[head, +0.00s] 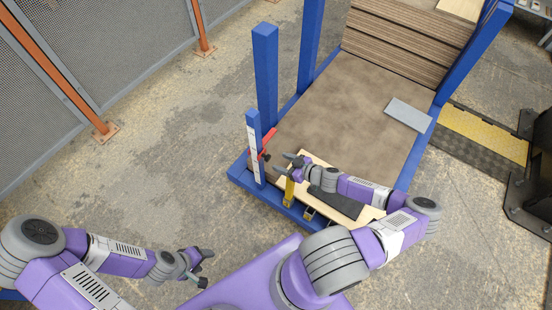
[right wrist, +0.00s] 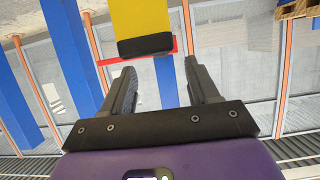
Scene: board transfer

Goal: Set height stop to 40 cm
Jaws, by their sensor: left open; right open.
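The red height stop (head: 269,136) sits on a short blue post with a white scale strip (head: 253,152) at the platform's near left corner. A dark knob-like part (head: 265,155) shows below the red piece. The scale's marks are too small to read. My right gripper (head: 284,163) is open and empty, just right of the stop and apparently apart from it. In the right wrist view, the red bar (right wrist: 109,61) shows beyond the open fingers (right wrist: 163,85), partly hidden by a yellow block with a black end (right wrist: 141,22). My left gripper (head: 206,266) is open and empty over the floor.
A yellow upright (head: 289,190) stands just below my right gripper. A pale board (head: 316,160) and a dark plate lie under my right arm. A grey plate (head: 408,114) lies on the brown platform (head: 345,108). Taller blue posts (head: 265,70) stand behind. Floor at left is clear.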

